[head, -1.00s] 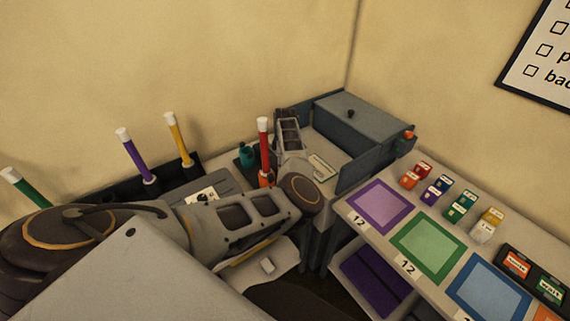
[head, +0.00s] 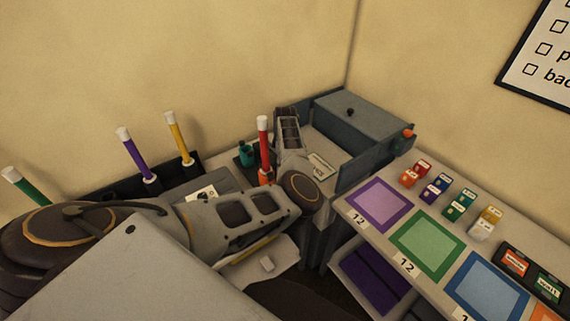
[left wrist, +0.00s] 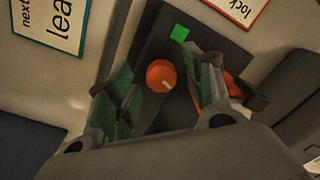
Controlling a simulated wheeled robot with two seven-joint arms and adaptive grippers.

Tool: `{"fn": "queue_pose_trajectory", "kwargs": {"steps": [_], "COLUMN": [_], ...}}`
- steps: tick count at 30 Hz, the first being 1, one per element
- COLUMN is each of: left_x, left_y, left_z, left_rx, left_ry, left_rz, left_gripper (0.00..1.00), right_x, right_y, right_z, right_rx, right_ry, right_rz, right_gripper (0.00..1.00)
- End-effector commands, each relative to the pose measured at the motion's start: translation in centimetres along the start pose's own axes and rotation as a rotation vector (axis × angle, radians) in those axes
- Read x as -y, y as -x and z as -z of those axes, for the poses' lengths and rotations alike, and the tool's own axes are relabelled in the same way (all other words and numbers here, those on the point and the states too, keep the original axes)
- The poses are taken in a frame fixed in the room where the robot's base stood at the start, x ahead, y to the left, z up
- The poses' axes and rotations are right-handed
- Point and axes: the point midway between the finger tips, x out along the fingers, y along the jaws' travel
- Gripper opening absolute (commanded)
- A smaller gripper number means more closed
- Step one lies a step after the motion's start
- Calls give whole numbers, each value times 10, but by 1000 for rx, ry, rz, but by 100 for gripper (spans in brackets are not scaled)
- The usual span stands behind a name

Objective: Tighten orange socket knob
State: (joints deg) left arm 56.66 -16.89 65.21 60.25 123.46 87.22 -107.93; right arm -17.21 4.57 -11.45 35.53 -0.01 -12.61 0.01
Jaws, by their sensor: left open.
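The orange knob (left wrist: 161,75), round with a pale mark on its face, sits on a dark plate in the left wrist view. My left gripper (left wrist: 167,70) is open, with one finger on each side of the knob; I cannot tell whether either touches it. An orange part (left wrist: 235,90) shows partly behind the right-hand finger. In the head view, an orange socket (head: 265,178) holds an upright red tube (head: 263,140) with a white cap. My left arm reaches past it, and its fingers cannot be made out there. My right gripper is not in view.
A small green square (left wrist: 180,33) lies near the knob. A teal piece (head: 246,155) stands left of the red tube. Purple (head: 135,150), yellow (head: 178,135) and green tubes stand farther left. A grey box (head: 355,118) is behind; a table with coloured squares (head: 427,240) is right.

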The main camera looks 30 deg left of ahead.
Motion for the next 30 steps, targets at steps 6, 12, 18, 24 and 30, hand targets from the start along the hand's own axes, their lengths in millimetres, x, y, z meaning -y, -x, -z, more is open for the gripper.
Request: {"fn": "queue_pose_trajectory", "kwargs": {"steps": [6, 12, 18, 24, 30], "left_x": [0, 0, -1, -1, -1], "left_y": [0, 8, 30, 60, 89], "left_z": [0, 0, 0, -1, 0], "left_rx": [0, -1, 0, 0, 0], "left_ry": [0, 0, 2, 0, 0], "left_rz": [1, 0, -2, -1, -2], "left_gripper": [51, 51, 51, 51, 51], "right_x": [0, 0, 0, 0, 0], "right_y": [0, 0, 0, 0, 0], "right_z": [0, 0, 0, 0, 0], "right_rx": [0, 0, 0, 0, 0], "right_ry": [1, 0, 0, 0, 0], "right_rz": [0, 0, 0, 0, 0], "right_gripper": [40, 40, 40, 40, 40]}}
